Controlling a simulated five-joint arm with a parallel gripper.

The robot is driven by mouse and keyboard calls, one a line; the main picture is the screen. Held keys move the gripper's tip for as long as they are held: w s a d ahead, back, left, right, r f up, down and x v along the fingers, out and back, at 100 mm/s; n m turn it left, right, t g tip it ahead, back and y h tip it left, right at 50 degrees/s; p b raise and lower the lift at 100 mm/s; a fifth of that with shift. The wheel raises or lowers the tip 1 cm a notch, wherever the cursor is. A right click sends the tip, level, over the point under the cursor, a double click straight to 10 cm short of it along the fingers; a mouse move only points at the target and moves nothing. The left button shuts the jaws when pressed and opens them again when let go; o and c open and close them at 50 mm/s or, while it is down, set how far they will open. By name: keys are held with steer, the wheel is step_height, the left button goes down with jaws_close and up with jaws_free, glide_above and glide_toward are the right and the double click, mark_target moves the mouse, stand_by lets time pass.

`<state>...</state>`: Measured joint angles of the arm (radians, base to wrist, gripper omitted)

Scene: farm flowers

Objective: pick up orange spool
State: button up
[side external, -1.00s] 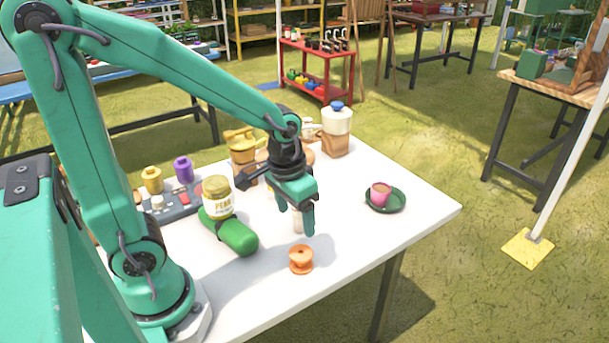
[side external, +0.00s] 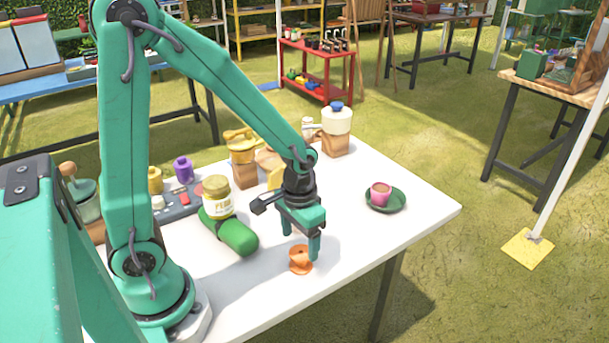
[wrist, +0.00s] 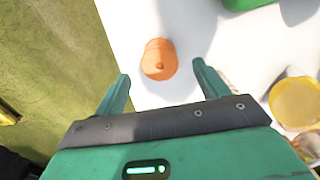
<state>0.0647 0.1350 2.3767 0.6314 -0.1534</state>
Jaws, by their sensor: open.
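The orange spool (side external: 299,262) stands upright on the white table near its front edge. My gripper (side external: 300,243) points down just above and beside the spool, and one finger hides part of the spool's right side in the side view. In the wrist view the spool (wrist: 159,60) lies ahead of my open gripper (wrist: 163,84), roughly midway between the lines of the two fingers. Nothing is between the fingers that I can see. I cannot tell in the side view whether a finger touches the spool.
A green bottle-like object (side external: 237,237) lies left of the spool, beside a labelled jar (side external: 216,198). A pink cup (side external: 380,193) sits on a green saucer (side external: 397,204) at the right. A grinder (side external: 336,130) stands at the back. The white table (side external: 350,240) is clear between spool and saucer.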

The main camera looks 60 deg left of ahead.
mark_target(301, 252)
steer(key=shift+f, duration=0.25)
steer(key=shift+w+f, duration=0.15)
steer(key=shift+f, duration=2.35)
steer(key=c, duration=1)
